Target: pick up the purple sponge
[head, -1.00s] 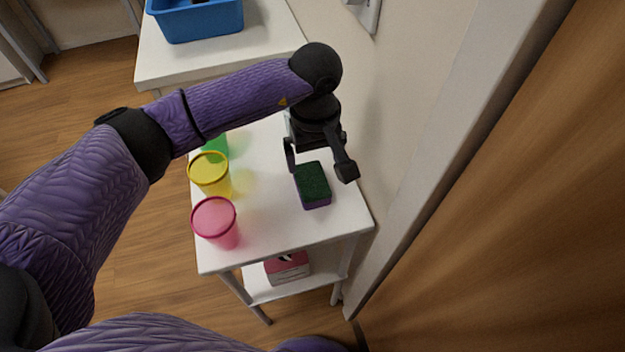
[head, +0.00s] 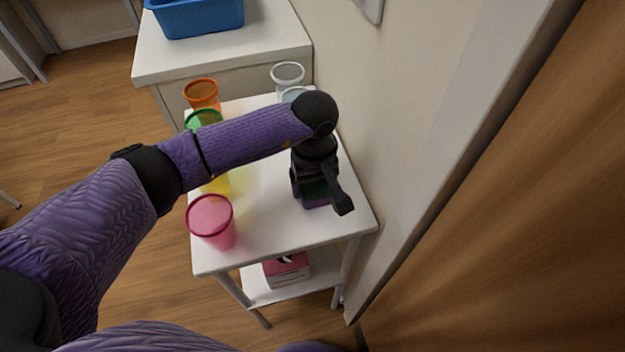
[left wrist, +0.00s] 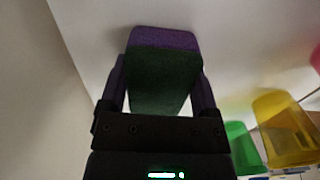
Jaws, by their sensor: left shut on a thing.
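The purple sponge (head: 316,204) has a dark green top and lies on the small white table, near its right side. My left gripper (head: 321,192) is over it from above and hides much of it in the head view. In the left wrist view the sponge (left wrist: 163,75) sits between the two fingers of my left gripper (left wrist: 160,95), which is shut on it. It shows no clear lift off the table top. My right gripper is not in view.
A pink cup (head: 212,222), a yellow cup (head: 218,186), a green cup (head: 203,119) and an orange cup (head: 201,94) line the left edge of the table (head: 270,235). Clear cups (head: 288,75) stand at the back. The wall (head: 375,150) is close on the right.

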